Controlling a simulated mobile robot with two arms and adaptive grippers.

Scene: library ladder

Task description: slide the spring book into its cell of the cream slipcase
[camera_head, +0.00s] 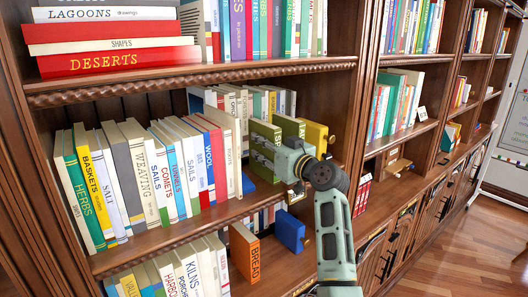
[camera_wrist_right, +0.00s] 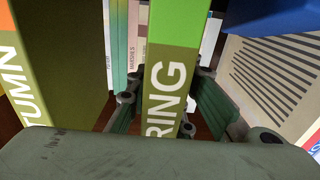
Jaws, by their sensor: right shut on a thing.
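The spring book (camera_wrist_right: 168,85) is olive with a green band at the top of its spine and white letters, of which RING shows. In the right wrist view it stands upright between the two fingers of my right gripper (camera_wrist_right: 163,105), which is shut on it. In the head view my right gripper (camera_head: 268,158) is at the middle shelf, among olive books. A second olive book, marked with the letters TUMN (camera_wrist_right: 22,85), stands to the left in the wrist view. I cannot make out the cream slipcase for certain. My left gripper is not in view.
A row of books (camera_head: 150,170) fills the middle shelf left of the gripper. A yellow book (camera_head: 316,136) stands just beyond it. An orange BREAD book (camera_head: 246,252) and a blue book (camera_head: 290,230) stand on the shelf below. A pale striped surface (camera_wrist_right: 275,80) is close on the right in the wrist view.

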